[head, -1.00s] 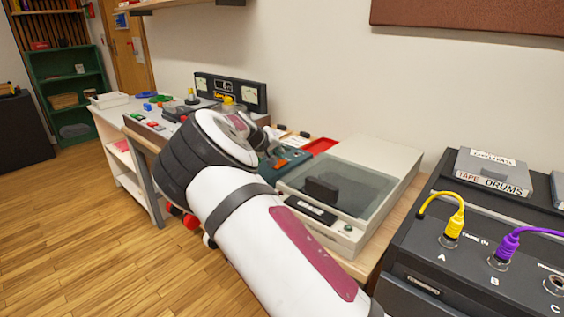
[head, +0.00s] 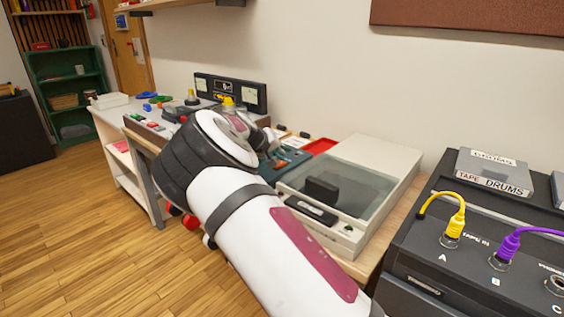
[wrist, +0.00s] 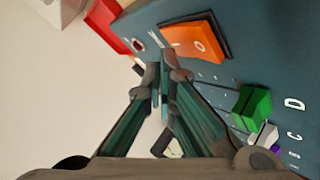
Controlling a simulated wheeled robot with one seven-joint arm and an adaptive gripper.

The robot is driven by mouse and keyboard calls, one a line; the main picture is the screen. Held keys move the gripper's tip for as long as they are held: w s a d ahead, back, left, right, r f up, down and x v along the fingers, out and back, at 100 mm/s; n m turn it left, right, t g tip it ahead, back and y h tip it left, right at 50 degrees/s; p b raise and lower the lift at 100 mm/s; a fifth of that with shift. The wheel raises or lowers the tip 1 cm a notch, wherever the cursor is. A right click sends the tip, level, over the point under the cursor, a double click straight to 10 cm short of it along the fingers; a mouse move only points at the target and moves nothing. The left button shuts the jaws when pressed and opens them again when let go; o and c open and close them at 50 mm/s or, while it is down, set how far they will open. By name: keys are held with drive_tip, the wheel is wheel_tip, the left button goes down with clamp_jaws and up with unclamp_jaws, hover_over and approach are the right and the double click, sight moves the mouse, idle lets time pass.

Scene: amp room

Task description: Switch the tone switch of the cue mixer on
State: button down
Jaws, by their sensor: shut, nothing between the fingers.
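The cue mixer is the teal panel (wrist: 235,75) that fills the upper right of the wrist view. An orange rocker switch (wrist: 194,42) in a dark frame sits on it, with a pale round mark on its face. My gripper (wrist: 165,80) is shut and empty. Its fingertips are just below the orange switch in the picture; I cannot tell whether they touch it. In the head view the teal mixer (head: 291,162) shows beyond my arm, partly hidden by it. My gripper's fingertips are hard to make out there.
A green cap (wrist: 253,106) and a white cap stand on the panel near the fingers. A red tray (head: 320,146) lies behind the mixer. A pale machine with a clear lid (head: 340,185) stands to the right. A black patch box (head: 430,262) with cables is nearer.

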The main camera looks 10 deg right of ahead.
drive_tip(key=shift+r, duration=0.65)
drive_tip(key=shift+s+a+r+p, duration=0.15)
drive_tip(key=shift+r+p, duration=0.5)
drive_tip(key=shift+r, duration=0.6)
drive_tip(key=shift+s+a+r+p, duration=0.15)
drive_tip(key=shift+r+p, duration=0.5)
drive_tip(key=shift+r, duration=0.55)
